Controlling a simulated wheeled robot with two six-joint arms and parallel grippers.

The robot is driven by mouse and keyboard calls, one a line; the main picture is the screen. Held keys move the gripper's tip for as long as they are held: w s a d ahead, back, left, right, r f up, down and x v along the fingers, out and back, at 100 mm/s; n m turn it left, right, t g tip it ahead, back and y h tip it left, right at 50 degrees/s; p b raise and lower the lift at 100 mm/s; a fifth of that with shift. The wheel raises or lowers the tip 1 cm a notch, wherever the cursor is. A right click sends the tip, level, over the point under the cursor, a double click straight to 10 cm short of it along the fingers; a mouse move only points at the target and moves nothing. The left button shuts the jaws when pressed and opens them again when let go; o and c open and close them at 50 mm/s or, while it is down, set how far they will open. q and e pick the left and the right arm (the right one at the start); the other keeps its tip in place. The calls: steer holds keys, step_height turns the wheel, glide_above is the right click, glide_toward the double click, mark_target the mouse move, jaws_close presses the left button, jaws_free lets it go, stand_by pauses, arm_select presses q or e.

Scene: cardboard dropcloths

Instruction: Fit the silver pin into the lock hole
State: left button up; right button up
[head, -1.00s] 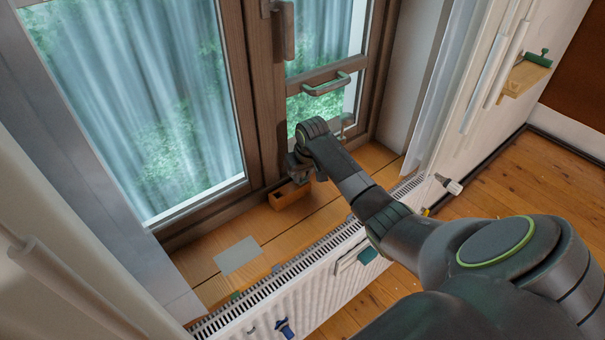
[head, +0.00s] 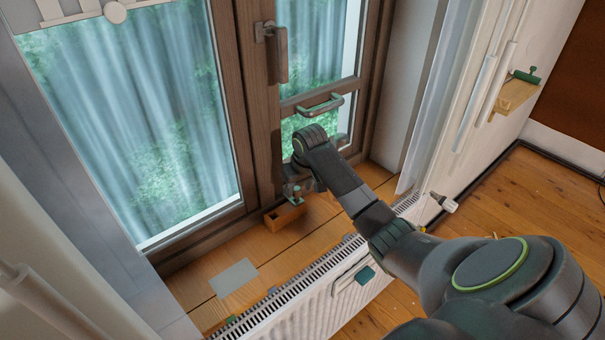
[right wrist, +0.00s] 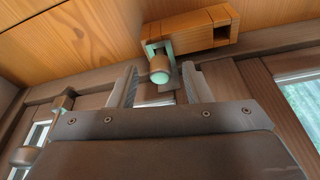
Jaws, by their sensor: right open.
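A silver pin with a pale green top (head: 297,189) stands at the right end of a small wooden block (head: 284,218) on the window sill. In the right wrist view the pin (right wrist: 160,76) shows its green end toward the camera, beside a metal bracket on the block (right wrist: 195,30). My right gripper (head: 308,184) is beside the pin, partly hidden by its own arm. In the right wrist view its two fingers (right wrist: 160,85) are open, one on each side of the pin, apart from it. I cannot make out the lock hole for certain. My left gripper is out of view.
The window frame and its handle (head: 321,106) rise close behind the block. A grey plate (head: 233,278) lies on the sill to the left. A radiator (head: 290,312) runs along the front. A small wall shelf (head: 514,95) is at the right.

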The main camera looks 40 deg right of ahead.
steer(key=v, duration=0.7)
steer(key=shift+r, duration=0.25)
steer(key=shift+s, duration=0.1)
